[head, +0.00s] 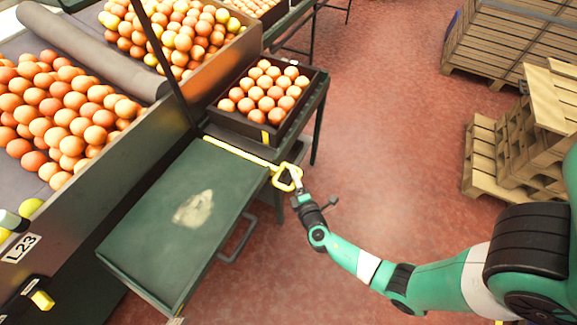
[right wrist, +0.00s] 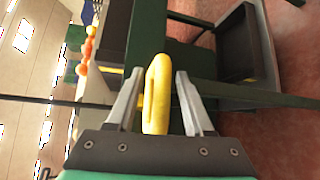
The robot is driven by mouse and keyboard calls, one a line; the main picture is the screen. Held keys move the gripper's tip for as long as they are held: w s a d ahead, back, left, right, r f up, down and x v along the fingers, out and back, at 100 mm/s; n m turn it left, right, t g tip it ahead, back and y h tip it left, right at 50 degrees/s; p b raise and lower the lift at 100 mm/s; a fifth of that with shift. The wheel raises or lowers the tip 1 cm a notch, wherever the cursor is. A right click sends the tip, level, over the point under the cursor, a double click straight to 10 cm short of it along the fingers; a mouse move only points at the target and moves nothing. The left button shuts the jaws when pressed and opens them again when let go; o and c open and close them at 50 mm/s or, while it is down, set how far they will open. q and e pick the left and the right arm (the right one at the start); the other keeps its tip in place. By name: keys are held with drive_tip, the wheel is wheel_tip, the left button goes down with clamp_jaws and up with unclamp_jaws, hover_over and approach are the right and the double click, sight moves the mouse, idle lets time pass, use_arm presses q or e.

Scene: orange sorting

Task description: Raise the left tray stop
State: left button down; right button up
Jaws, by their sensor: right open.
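A yellow tray stop (head: 238,153) lies as a bar along the far edge of the green tray table. Its yellow loop handle (head: 286,180) sticks out at the right end. My right gripper (head: 293,181) is at this loop. In the right wrist view the yellow handle (right wrist: 157,95) stands between the two fingers of my right gripper (right wrist: 160,76). The fingers are apart, with visible gaps on both sides of the handle. My left gripper is not in view.
A dark tray of oranges (head: 221,120) stands just beyond the stop. The green table top (head: 150,235) is bare except for a pale worn patch. Sloped bins of oranges fill the left. Wooden pallets (head: 480,165) stand at right; red floor (head: 390,130) lies between.

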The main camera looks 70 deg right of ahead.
drive_tip(key=shift+x, duration=0.75)
drive_tip(key=shift+f, duration=0.1)
